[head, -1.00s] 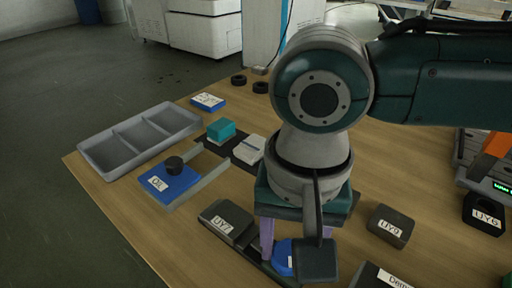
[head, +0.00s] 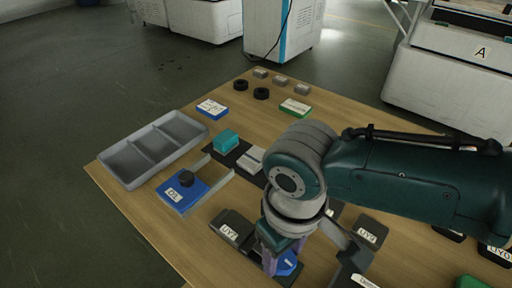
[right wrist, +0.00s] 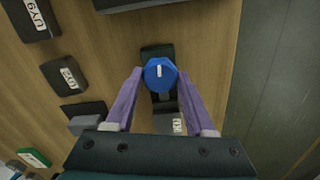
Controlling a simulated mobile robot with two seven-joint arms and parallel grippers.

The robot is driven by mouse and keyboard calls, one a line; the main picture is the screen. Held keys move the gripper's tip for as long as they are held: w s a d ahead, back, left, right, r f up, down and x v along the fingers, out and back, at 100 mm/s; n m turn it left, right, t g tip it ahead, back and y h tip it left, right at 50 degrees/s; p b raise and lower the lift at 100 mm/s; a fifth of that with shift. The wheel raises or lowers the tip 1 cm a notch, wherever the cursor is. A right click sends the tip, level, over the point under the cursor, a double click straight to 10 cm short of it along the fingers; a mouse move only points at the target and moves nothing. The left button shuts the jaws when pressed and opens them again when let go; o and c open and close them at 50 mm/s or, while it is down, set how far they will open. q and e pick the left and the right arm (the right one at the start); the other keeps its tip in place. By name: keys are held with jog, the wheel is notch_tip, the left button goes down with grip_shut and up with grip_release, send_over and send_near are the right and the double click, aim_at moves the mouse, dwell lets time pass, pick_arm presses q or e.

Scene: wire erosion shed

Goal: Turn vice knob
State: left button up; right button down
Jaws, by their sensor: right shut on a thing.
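The vice's blue knob (head: 287,263) is at the lower middle of the head view, partly hidden by my right gripper (head: 275,262). In the right wrist view the faceted blue knob (right wrist: 159,74), with a white mark on top, sits between the tips of my two purple fingers. My right gripper (right wrist: 160,76) is shut on it from above. The vice's dark body (right wrist: 157,51) shows beyond the knob. A dark block labelled UY7 (head: 231,228) lies beside the knob in the head view. My left gripper is not in view.
A grey three-part tray (head: 153,147) lies at the table's left edge. A blue block with a black knob (head: 182,192) and a teal block (head: 226,140) are near it. Several dark labelled blocks, one of them (head: 368,233) right of my gripper, crowd the front.

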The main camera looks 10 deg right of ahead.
jog(key=n, duration=0.4)
jog(key=shift+n, duration=0.3)
jog(key=n, duration=0.4)
jog(key=shift+n+p, duration=0.3)
jog(key=n, duration=0.9)
jog(key=shift+n, duration=0.3)
jog(key=shift+c, duration=1.3)
grip_release()
